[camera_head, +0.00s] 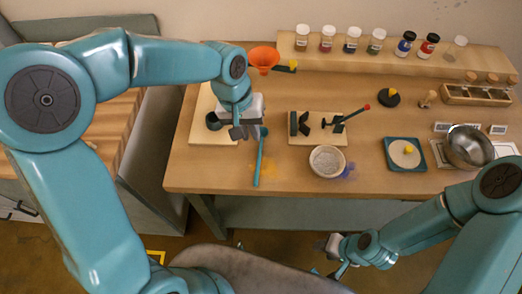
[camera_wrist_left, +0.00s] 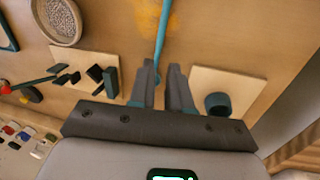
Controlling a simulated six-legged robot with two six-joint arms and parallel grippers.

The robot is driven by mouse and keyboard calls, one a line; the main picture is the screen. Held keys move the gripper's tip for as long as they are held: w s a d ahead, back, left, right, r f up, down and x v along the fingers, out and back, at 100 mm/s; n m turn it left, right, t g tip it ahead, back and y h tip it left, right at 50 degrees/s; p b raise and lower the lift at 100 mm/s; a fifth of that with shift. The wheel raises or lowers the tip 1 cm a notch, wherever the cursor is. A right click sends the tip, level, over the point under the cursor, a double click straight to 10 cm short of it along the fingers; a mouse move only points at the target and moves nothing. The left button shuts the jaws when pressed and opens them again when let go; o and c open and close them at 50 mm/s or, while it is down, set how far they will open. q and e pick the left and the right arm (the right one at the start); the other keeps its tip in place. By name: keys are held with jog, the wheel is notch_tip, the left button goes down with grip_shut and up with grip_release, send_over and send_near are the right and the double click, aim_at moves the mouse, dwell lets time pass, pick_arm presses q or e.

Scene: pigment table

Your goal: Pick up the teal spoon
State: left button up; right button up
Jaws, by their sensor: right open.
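The teal spoon (camera_head: 259,165) lies on the table near its front edge, left of the stone bowl. In the left wrist view the spoon (camera_wrist_left: 161,35) runs from the top edge down to between my fingertips. My left gripper (camera_head: 246,131) points down over the spoon's far end. Its fingers (camera_wrist_left: 160,72) are apart, one on each side of the spoon's line; I cannot tell whether they touch it. My right gripper (camera_head: 336,258) is open and empty, low in front of the table.
A pale board with a dark cup (camera_head: 213,121) is just left of the left gripper. A board with dark holders and a red-tipped tool (camera_head: 351,114) and a stone bowl (camera_head: 327,161) are to the right. An orange funnel (camera_head: 263,58) stands behind.

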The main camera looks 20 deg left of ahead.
aim_at(259, 153)
pick_arm(q)
jog(key=f, duration=0.3)
jog(key=shift+w+d+f, duration=0.15)
jog(key=shift+w+d, duration=0.05)
jog(key=shift+s+d+f, duration=0.1)
jog(key=shift+s+f, duration=0.15)
jog(key=shift+f, duration=0.15)
jog(key=f, duration=0.3)
jog(key=w+d+f+p, duration=0.1)
jog(key=shift+w+f, duration=0.1)
jog(key=shift+f, duration=0.3)
jog(key=shift+s, duration=0.2)
jog(key=shift+w, duration=0.1)
grip_shut()
